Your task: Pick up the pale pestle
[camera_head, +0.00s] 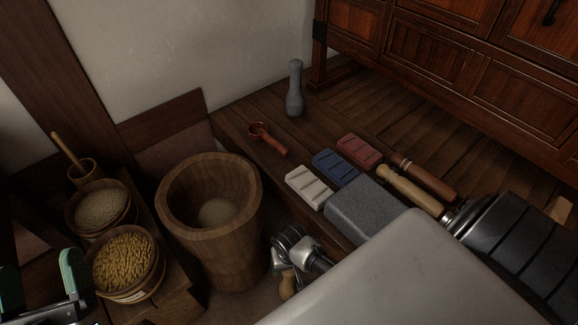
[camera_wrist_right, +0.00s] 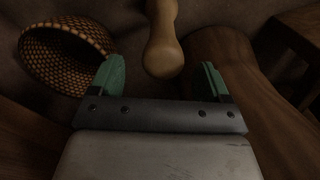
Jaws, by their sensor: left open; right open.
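A pale wooden pestle (camera_head: 411,190) lies on the dark plank shelf beside a red-brown one, partly hidden by my arm. In the right wrist view, a pale, round-ended wooden piece (camera_wrist_right: 163,45) shows between and beyond the fingers of my right gripper (camera_wrist_right: 160,76). I cannot tell whether it is that same pestle. The right gripper is open, with nothing visibly clamped; its fingers are not clear in the head view. My left gripper (camera_head: 40,284) is open and empty at the lower left edge, far from the pestle.
A large wooden tub (camera_head: 232,243) stands in the middle. Bowls of grain (camera_head: 101,205) and yellow pieces (camera_head: 124,262) stand left. A grey stone pestle (camera_head: 295,91), red scoop (camera_head: 268,139), coloured bars (camera_head: 336,167) and grey block (camera_head: 368,211) occupy the shelf. A woven basket (camera_wrist_right: 65,50) is near the right gripper.

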